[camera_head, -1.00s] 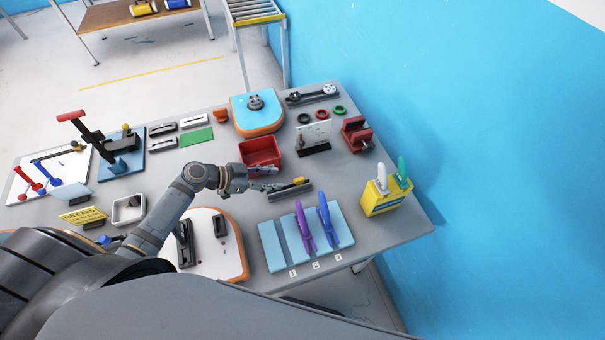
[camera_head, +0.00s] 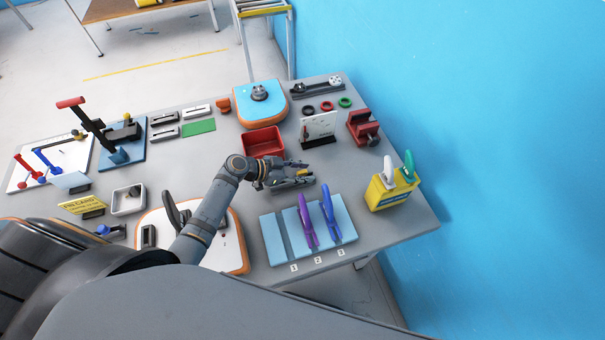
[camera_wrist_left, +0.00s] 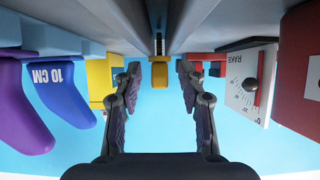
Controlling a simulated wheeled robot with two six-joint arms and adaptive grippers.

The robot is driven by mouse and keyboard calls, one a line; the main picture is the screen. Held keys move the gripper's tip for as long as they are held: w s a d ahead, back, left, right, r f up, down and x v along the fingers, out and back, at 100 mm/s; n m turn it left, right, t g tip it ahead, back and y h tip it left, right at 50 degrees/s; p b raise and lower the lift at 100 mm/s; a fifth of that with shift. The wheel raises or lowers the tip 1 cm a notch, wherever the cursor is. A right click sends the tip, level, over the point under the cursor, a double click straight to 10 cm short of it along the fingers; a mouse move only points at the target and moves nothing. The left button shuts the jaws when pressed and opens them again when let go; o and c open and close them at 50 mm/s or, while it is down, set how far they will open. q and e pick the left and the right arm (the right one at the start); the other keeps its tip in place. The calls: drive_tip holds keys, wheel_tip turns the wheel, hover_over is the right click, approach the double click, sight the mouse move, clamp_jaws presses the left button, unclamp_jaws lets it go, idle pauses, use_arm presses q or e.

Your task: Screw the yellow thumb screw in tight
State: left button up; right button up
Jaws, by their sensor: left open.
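The yellow thumb screw (camera_wrist_left: 160,72) shows in the left wrist view, with a thin rod running up from it. It sits midway between the two fingers of my left gripper (camera_wrist_left: 158,88), which is open, with a gap on both sides. In the head view my left gripper (camera_head: 305,176) is over the grey bar-shaped block (camera_head: 288,189), just behind the blue clamp board. The screw is mostly hidden there by the fingers. I cannot tell how deep its thread sits. My right gripper is not in view.
The blue board (camera_head: 272,240) with purple and blue clamps lies in front of my left gripper. A red bin (camera_head: 264,141) stands behind it, a white card (camera_head: 319,128) and red vise (camera_head: 362,127) further back. A yellow box (camera_head: 385,195) stands at the right.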

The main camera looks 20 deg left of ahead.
use_arm(q)
clamp_jaws()
drive_tip(key=shift+a+r, duration=0.1)
